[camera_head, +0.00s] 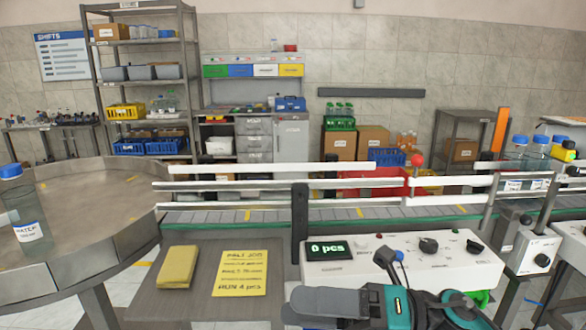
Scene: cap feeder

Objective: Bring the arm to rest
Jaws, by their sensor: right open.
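My right arm (455,310) comes in at the bottom edge, dark with teal parts. My right gripper (304,307) is at the lower middle, in front of the control box (345,270), and is open. I see nothing held in it; its fingers are partly cut off by the picture edge. The control box is white, with dark knobs and a display (328,250) reading "0 pcs". My left gripper is not in view.
A conveyor (350,213) with white rails crosses behind the box. A round table (100,205) at the left carries a blue-capped bottle (24,215). Blue-capped bottles (537,150) stand at the right.

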